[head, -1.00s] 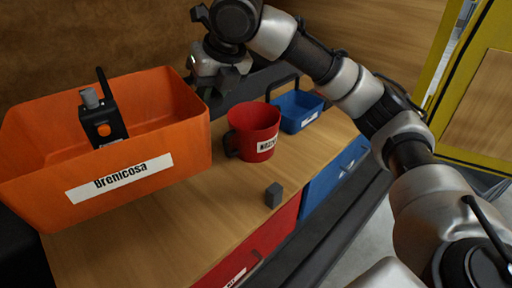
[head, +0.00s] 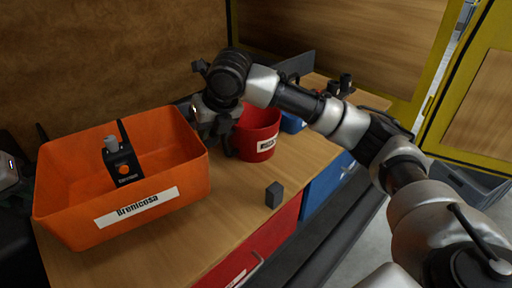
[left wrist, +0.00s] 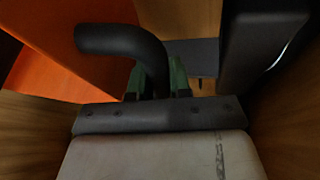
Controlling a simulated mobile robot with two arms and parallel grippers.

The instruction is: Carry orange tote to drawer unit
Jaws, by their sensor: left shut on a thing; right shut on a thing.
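The orange tote (head: 85,220), labelled "Brenicosa", is upright over the left part of the drawer unit's wooden top (head: 225,235). I cannot tell whether its base touches the top. A black device with an orange button (head: 124,168) is inside it. My left gripper (left wrist: 162,78) is shut on the tote's curved black handle (left wrist: 115,40), with the orange wall to the left; in the head view only a part of it shows at the left edge. My right gripper (head: 222,135) is shut at the tote's right end, its handle mostly hidden by the fingers.
A red mug-like bin (head: 262,135) stands just right of my right gripper. A blue bin (head: 291,123) behind it is mostly hidden by my right arm. A small dark block (head: 274,194) sits near the front edge. Red and blue drawer fronts (head: 322,190) are below.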

